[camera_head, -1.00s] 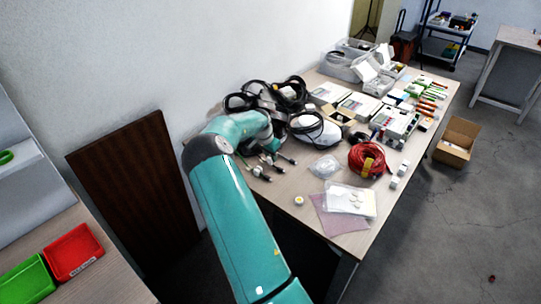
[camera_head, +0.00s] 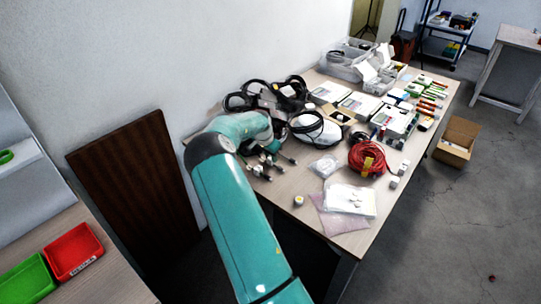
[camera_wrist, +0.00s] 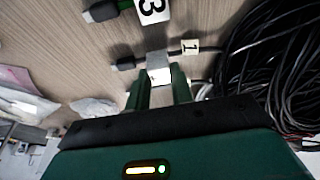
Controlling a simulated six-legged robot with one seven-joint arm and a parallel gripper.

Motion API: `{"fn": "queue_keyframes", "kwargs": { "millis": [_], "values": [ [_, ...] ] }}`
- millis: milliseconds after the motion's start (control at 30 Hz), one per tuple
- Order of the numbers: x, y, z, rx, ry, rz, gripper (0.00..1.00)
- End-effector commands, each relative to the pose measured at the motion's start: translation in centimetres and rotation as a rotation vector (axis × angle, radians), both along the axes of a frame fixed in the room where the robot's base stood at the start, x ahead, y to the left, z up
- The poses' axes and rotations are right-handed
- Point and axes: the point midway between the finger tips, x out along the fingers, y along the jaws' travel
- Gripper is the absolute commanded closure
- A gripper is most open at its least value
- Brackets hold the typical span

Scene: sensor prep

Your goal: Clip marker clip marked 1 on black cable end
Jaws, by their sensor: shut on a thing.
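In the wrist view my gripper (camera_wrist: 161,77) is shut on a small white-grey block, which looks like the marker clip (camera_wrist: 158,67). No number shows on its visible face. The clip sits at the black cable end (camera_wrist: 124,66), whose cable runs behind or through it; I cannot tell whether it grips the cable. A white tag marked 1 (camera_wrist: 190,46) shows on the same cable, right of the clip. In the head view my arm reaches to the cable ends at the table's near left, and the gripper's fingers and clip cannot be made out.
Another cable end with a tag marked 3 (camera_wrist: 152,9) lies close by. A black cable bundle (camera_wrist: 275,70) crowds the right. Clear bags (camera_wrist: 94,108) lie left.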

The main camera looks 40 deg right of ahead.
Motion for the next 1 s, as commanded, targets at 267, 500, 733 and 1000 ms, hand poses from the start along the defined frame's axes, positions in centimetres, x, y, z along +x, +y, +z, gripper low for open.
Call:
{"fn": "queue_keyframes", "kwargs": {
  "millis": [267,500,733,1000],
  "values": [
    [0.0,0.0,-0.4,0.000,0.000,0.000,0.98],
    [0.0,0.0,-0.7,-0.001,0.000,0.000,0.98],
    [0.0,0.0,-1.0,-0.001,-0.001,0.000,0.98],
    [0.0,0.0,-1.1,-0.001,0.000,0.000,0.98]
  ]
}}
